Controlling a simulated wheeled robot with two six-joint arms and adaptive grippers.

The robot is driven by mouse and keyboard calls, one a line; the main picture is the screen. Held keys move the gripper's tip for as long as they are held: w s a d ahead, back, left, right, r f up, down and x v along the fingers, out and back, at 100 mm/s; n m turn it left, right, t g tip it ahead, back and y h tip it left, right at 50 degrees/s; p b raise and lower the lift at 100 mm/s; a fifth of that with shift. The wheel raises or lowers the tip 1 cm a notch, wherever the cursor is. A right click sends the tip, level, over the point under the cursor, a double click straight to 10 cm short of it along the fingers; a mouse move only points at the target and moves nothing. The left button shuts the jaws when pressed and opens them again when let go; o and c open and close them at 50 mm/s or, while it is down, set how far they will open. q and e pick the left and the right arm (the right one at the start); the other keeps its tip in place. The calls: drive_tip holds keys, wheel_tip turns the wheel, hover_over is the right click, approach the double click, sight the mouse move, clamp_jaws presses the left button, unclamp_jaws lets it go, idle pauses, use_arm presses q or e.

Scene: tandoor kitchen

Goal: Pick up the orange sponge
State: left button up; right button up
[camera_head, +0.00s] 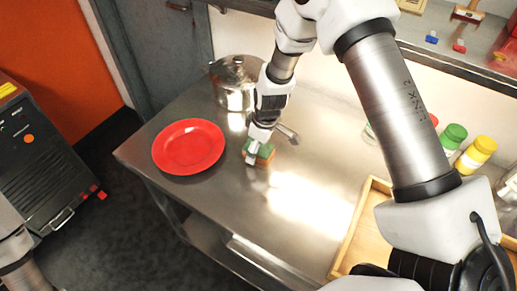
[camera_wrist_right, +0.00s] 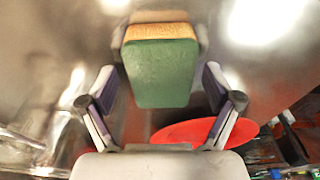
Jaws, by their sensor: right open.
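The sponge, with an orange-tan layer and a green layer, lies on the steel table under my right gripper in the head view (camera_head: 265,152). In the right wrist view the sponge (camera_wrist_right: 160,75) shows its green face large and its orange-tan edge at the top. My right gripper (camera_wrist_right: 161,45) is open, with its fingers on either side of the sponge; whether they touch it I cannot tell. In the head view the right gripper (camera_head: 268,147) partly covers the sponge. My left gripper is not in view.
A red plate (camera_head: 188,146) lies left of the sponge on the table (camera_head: 220,200). A steel pot (camera_head: 232,88) stands behind. A wooden tray (camera_head: 352,232) and several jars, one with a yellow lid (camera_head: 484,145), are on the right. The front table surface is clear.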

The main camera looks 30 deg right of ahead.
drive_tip(key=shift+s, duration=0.1)
drive_tip(key=shift+f+b, duration=0.2)
drive_tip(key=shift+b, duration=0.15)
drive_tip(key=c, duration=0.8)
